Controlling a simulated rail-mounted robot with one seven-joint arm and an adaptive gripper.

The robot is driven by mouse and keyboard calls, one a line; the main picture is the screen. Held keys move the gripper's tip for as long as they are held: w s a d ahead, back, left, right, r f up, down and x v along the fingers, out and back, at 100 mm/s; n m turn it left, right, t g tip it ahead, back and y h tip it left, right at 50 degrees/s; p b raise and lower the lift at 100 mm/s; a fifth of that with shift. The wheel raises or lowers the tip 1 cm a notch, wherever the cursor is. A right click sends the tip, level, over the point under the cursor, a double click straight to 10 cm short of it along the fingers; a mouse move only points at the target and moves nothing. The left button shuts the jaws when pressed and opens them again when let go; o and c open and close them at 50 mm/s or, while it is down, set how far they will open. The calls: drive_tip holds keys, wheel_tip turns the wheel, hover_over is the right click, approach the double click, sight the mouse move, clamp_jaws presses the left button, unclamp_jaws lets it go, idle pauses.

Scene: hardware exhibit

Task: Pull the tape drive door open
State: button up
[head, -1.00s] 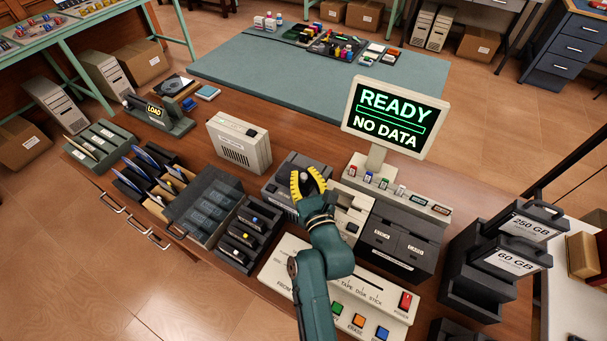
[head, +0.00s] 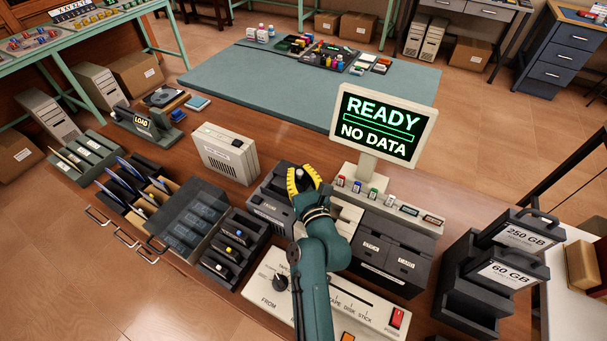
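A dark grey drive unit (head: 268,197) stands mid-desk, left of my gripper; its label is too small to read, so I cannot be sure it is the tape drive. My gripper (head: 303,177), with yellow fingers, is over the unit's right side. The fingers look spread, with a small pale piece visible between them; I cannot tell whether they touch it. My gripper and arm hide part of the unit and the pale unit to its right. No open door is visible.
A monitor (head: 383,124) reading "READY NO DATA" stands behind right. A dark unit (head: 385,257) marked STICK and CARD is right of my arm. A control panel (head: 262,300) lies in front. A beige box (head: 226,157) and a clear-lidded case (head: 192,222) stand left.

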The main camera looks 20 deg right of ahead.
drive_tip(key=o, duration=0.5)
drive_tip(key=shift+w+d+r, duration=0.15)
drive_tip(key=shift+d+r, duration=0.1)
drive_tip(key=shift+r, duration=0.4)
drive_tip(key=shift+s+a+f, duration=0.1)
drive_tip(key=shift+s+f, duration=0.15)
drive_tip(key=shift+f, duration=0.1)
drive_tip(key=s, duration=1.1)
drive_tip(key=shift+s, duration=0.4)
